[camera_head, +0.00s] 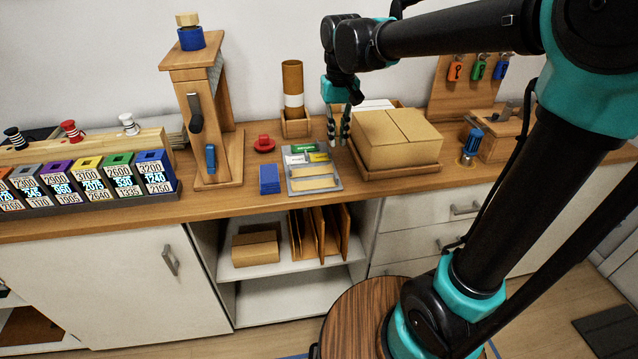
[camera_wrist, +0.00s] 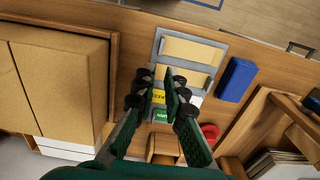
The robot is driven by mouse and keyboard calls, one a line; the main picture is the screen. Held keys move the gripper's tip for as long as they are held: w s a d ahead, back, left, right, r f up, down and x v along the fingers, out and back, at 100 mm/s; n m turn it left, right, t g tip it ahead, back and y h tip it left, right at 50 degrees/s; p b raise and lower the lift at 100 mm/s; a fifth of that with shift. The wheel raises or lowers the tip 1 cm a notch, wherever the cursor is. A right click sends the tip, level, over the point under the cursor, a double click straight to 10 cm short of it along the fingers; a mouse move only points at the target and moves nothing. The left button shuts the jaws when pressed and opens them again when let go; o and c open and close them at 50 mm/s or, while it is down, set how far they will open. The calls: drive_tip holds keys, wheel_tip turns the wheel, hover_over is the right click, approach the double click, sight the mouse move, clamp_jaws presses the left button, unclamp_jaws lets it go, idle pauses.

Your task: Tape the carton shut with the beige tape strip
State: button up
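The brown carton (camera_head: 390,138) sits in a shallow wooden tray on the counter, its top flaps down with a seam between them. It also shows at the left of the wrist view (camera_wrist: 60,85). A grey holder (camera_head: 293,187) left of the carton bears two beige strips; one (camera_head: 316,171) lies above the other (camera_head: 313,183). Both show in the wrist view, the farther (camera_wrist: 195,50) and the nearer (camera_wrist: 184,77). My gripper (camera_head: 338,140) is above the counter between holder and carton, fingers apart and empty. In the wrist view its fingertips (camera_wrist: 160,80) overlap the holder's view.
Green and yellow labels (camera_head: 318,157) lie on the holder's back part. A blue block (camera_head: 269,179) and a red round piece (camera_head: 264,144) stand left of it. A wooden holder with a cardboard tube (camera_head: 292,80) stands behind. A blue-handled tool (camera_head: 472,142) stands right of the carton.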

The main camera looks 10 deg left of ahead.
sight(314, 181)
wheel_tip(314, 181, down, 12)
drive_tip(key=shift+w+f, duration=0.1)
idle(0.5)
clamp_jaws()
